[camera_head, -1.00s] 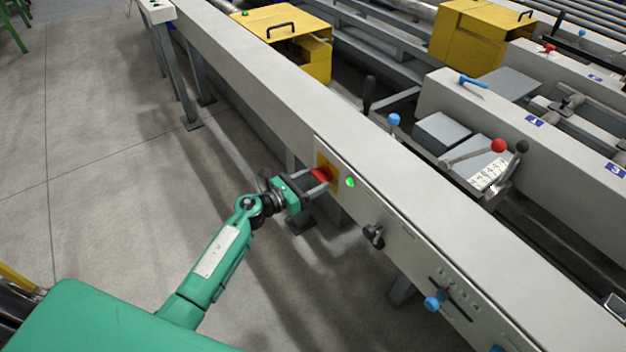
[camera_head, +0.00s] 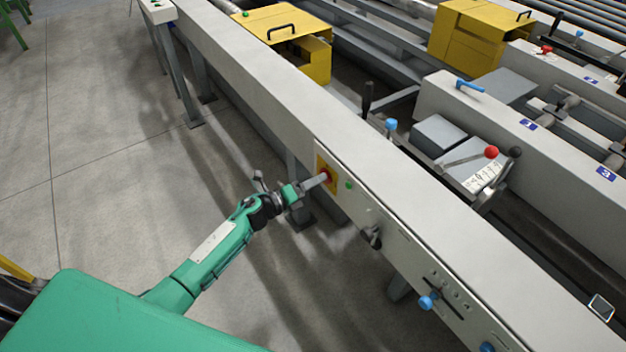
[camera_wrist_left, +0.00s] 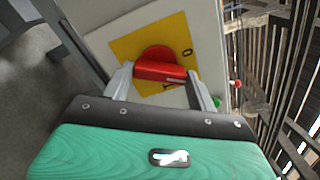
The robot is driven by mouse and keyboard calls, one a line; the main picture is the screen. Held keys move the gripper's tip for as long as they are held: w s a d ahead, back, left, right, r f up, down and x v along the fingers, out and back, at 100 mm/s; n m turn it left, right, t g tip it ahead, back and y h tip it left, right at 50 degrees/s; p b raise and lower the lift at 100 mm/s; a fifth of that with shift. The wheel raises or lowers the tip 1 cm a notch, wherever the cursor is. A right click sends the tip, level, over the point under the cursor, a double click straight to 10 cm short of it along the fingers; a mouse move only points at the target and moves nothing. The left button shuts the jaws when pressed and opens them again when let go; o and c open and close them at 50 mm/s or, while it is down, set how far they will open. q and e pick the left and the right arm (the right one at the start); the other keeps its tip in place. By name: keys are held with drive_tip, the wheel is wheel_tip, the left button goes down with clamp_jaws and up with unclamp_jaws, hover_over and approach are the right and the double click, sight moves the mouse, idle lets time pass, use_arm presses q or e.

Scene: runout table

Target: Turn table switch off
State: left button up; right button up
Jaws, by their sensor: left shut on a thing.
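The table switch is a red rotary knob (camera_wrist_left: 160,71) on a yellow plate (camera_wrist_left: 125,49) marked 0 and I, on the side panel of the long grey table. In the head view the yellow plate (camera_head: 321,165) shows with the knob mostly hidden by my gripper. My left gripper (camera_head: 324,178) reaches it from the left. In the left wrist view its two fingers (camera_wrist_left: 160,80) are shut on the red knob, one at each end. My right gripper is not in view.
A green lamp (camera_head: 348,185) sits right of the switch, unlit-looking. A black knob (camera_head: 372,237) and a blue-knobbed lever (camera_head: 428,301) are further along the panel. A table leg (camera_head: 296,190) stands behind my gripper. Open floor (camera_head: 110,180) lies left.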

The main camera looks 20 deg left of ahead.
use_arm(q)
drive_tip(key=shift+a+n+p, duration=0.1)
drive_tip(key=shift+n+p, duration=1.1)
drive_tip(key=shift+n, duration=2.1)
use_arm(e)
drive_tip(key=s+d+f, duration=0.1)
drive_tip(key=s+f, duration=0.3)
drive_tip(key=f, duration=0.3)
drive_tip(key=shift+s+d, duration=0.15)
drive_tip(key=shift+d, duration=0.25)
use_arm(q)
drive_tip(key=o, duration=1)
drive_tip(key=b+v, duration=0.1)
drive_tip(key=v, duration=1.2)
drive_tip(key=shift+s+a, duration=0.25)
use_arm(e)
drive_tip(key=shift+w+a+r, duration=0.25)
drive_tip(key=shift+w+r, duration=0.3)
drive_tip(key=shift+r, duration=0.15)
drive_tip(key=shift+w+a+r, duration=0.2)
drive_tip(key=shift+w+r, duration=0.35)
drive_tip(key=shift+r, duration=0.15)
